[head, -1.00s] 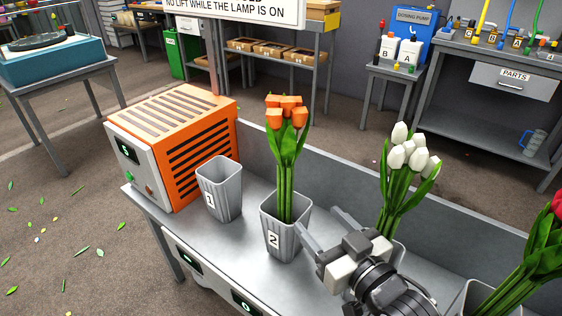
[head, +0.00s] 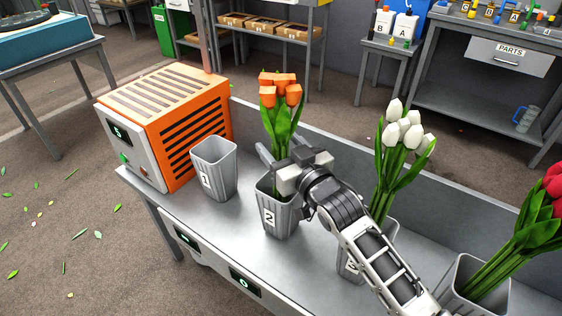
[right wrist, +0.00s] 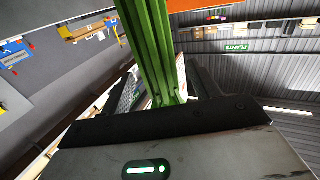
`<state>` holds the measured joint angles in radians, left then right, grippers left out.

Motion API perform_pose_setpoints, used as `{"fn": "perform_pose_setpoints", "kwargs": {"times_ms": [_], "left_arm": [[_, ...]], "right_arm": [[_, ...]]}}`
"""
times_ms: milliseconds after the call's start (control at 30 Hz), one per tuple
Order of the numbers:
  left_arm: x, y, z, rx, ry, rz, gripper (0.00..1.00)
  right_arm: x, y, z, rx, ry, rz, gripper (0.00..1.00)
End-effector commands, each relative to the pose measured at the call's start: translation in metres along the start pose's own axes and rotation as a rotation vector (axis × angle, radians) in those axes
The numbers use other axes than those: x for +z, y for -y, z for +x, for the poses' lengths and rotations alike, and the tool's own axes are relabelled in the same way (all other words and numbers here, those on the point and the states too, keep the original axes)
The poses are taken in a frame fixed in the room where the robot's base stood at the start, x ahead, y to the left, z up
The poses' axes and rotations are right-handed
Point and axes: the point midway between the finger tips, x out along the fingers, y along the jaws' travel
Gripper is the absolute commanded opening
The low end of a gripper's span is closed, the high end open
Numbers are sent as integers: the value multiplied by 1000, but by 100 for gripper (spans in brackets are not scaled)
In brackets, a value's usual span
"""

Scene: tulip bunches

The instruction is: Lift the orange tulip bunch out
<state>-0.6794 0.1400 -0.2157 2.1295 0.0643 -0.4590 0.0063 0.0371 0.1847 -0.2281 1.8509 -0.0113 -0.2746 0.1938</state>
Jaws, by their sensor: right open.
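The orange tulip bunch (head: 281,92) stands upright in the grey pot numbered 2 (head: 283,219), with its green stems and leaves rising out of the rim. My right gripper (head: 275,158) is at the stems just above that pot, reaching in from the right. Its jaws are open. In the right wrist view the green stems (right wrist: 150,50) run down between the two fingers, close to the palm. The gripper hides part of the stems and the pot's rim in the head view. My left gripper is not in view.
Pot 1 (head: 213,168) is empty, left of pot 2. An orange slatted machine (head: 185,115) stands at the bench's left end. White tulips (head: 402,130) stand in pot 3, partly behind my right arm. Red tulips (head: 545,200) are in a pot at far right.

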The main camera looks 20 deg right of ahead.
Motion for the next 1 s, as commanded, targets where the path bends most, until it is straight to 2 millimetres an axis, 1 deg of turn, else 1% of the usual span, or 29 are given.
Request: {"fn": "perform_pose_setpoints", "kwargs": {"times_ms": [33, 133, 200, 400, 467, 500, 567, 600, 633, 867, 1000], "left_arm": [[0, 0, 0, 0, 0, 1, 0], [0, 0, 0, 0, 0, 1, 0], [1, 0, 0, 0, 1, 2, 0], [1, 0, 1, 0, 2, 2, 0], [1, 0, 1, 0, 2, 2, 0], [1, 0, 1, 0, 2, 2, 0], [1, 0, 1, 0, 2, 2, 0], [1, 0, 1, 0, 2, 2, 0], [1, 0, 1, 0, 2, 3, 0], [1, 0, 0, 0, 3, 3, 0], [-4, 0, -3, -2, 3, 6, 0]], "right_arm": [[-1, 0, 8, -1, -1, 1, 62], [0, 1, 18, -1, 0, 1, 62], [0, 1, 20, -1, -1, 1, 62], [0, 1, 20, -1, 0, 1, 62], [0, 1, 20, -1, 0, 1, 45], [0, 1, 20, -1, 0, 1, 34], [0, 1, 20, -1, 0, 1, 17], [0, 1, 20, -1, 0, 1, 6], [0, 1, 20, -1, 0, 0, 4], [-2, 0, 20, -1, -3, 0, 4], [-7, 0, 20, -1, -3, 0, 4]]}}
